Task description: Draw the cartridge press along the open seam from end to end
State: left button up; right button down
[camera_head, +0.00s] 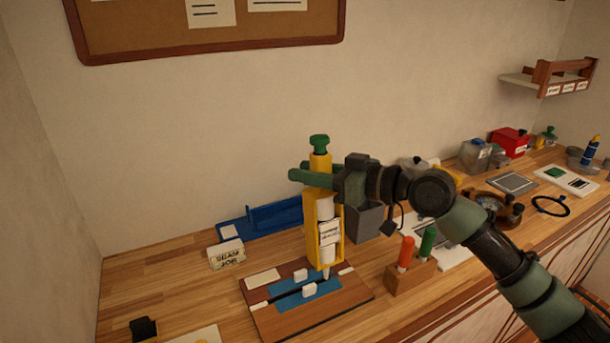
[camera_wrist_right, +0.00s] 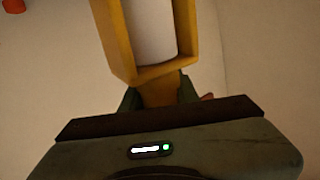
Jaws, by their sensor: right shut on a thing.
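The cartridge press (camera_head: 310,232) is a yellow frame with a white cartridge inside and a green knob on top. My right gripper (camera_head: 312,178) is shut on its yellow neck below the knob and holds it upright. The press's yellow frame also fills the top of the right wrist view (camera_wrist_right: 148,75). Its nozzle points down over the right part of the seam board (camera_head: 312,310); I cannot tell whether the tip touches. The board has blue strips, white blocks and a dark open seam (camera_head: 290,293) between the strips. My left gripper is not in view.
A "SEAM JOB" card (camera_head: 226,256) and a blue tray (camera_head: 262,224) stand behind the board. A wooden holder (camera_head: 409,277) with red and green handled tools is close on the right. Several containers stand farther right along the bench. Bare bench (camera_head: 160,275) lies left of the board.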

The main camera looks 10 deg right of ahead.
dwell(0.5)
jog(key=shift+w+d+f+b, duration=0.1)
jog(key=shift+w+d+b, duration=0.05)
jog(key=shift+d+b, duration=0.35)
jog(key=shift+w+d+b, duration=0.15)
jog(key=shift+d+b, duration=0.25)
jog(key=shift+d, duration=0.05)
jog(key=shift+w+d, duration=0.1)
jog(key=shift+d, duration=0.25)
jog(key=shift+r, duration=0.25)
